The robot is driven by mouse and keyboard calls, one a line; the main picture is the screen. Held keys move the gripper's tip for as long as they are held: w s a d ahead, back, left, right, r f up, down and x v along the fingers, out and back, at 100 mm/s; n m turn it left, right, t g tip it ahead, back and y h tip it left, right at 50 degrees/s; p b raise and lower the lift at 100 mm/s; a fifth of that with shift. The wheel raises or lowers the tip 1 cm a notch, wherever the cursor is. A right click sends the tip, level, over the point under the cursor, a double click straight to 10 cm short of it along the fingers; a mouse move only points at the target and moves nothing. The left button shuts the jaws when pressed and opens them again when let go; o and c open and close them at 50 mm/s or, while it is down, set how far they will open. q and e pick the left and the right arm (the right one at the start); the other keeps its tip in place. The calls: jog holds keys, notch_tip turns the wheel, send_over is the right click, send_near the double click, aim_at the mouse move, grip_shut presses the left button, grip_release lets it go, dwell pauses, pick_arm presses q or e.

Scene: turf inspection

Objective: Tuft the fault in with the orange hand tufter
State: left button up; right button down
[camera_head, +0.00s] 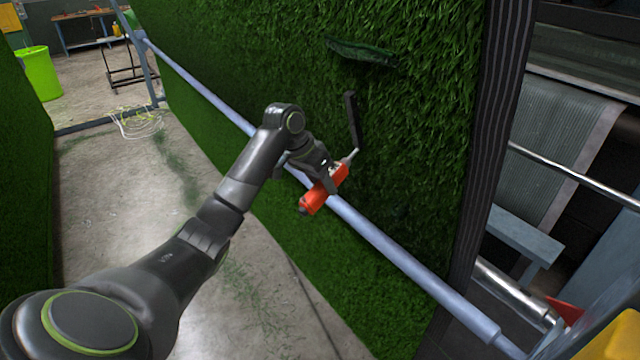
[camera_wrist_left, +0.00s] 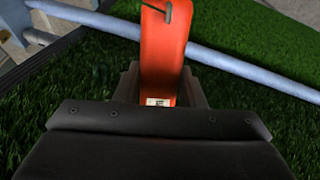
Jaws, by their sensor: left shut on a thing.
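The orange hand tufter (camera_head: 323,190) is held in my left gripper (camera_head: 329,178), which is shut on its body. Its pale metal tip (camera_head: 350,156) points up and right toward the hanging green turf (camera_head: 410,120). In the left wrist view the tufter (camera_wrist_left: 164,55) stands up between the fingers of my left gripper (camera_wrist_left: 158,90). A dark flap-like strip (camera_head: 362,53) shows on the turf near the top, above the tufter; it may be the fault. A dark upright bar (camera_head: 352,120) is just above the tip. I cannot tell whether the tip touches the turf. My right gripper is out of view.
A blue-grey rail (camera_head: 390,248) runs diagonally across the turf, close to the tufter; it also shows in the left wrist view (camera_wrist_left: 235,66). A second turf wall (camera_head: 22,200) stands at the left. Concrete floor (camera_head: 120,190) lies between. A green bin (camera_head: 41,73) stands far back.

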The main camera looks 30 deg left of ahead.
pick_arm(q)
jog(key=shift+w+r, duration=0.15)
jog(key=shift+w, duration=0.05)
jog(key=shift+v, duration=0.95)
jog(key=shift+s+r, duration=0.15)
jog(key=shift+r, duration=0.65)
jog(key=shift+s+r, duration=0.15)
jog(key=shift+r, duration=0.7)
jog(key=shift+w+d+r+v, duration=0.3)
jog(key=shift+d+v, duration=0.55)
jog(key=shift+v, duration=4.25)
jog(key=shift+s+a+f+x, duration=0.1)
jog(key=shift+a+x, duration=0.1)
jog(key=shift+x, duration=1.1)
jog(key=shift+s+a+f+x, duration=0.1)
jog(key=shift+a+x, duration=0.1)
jog(key=shift+x, duration=1.1)
jog(key=shift+s+a+f+x, duration=0.1)
jog(key=shift+a+x, duration=0.1)
jog(key=shift+x, duration=1.1)
jog(key=shift+a+b+x, duration=0.15)
jog(key=shift+x, duration=0.75)
jog(key=shift+a+b+x, duration=0.15)
jog(key=shift+x, duration=0.75)
jog(key=shift+f, duration=0.2)
